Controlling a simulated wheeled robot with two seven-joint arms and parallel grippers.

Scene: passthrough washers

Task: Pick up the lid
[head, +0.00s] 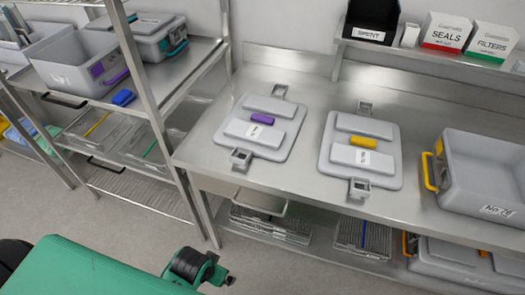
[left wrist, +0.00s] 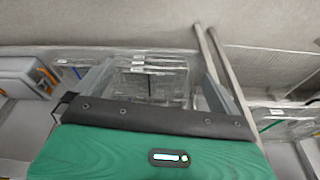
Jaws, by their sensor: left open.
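Two light grey lids lie flat on the steel bench in the head view. The left lid (head: 263,128) has a purple grip (head: 262,118) and a white label. The right lid (head: 361,150) has a yellow grip (head: 363,141) and a white label. Each has metal latches at its front and back edges. The task does not say which lid. Nothing visibly touches either lid.
An open grey bin (head: 485,180) with a yellow handle stands at the bench's right. Trays and baskets fill the lower shelf. Boxes (head: 447,32) sit on the wall shelf. Bare bench separates the lids.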

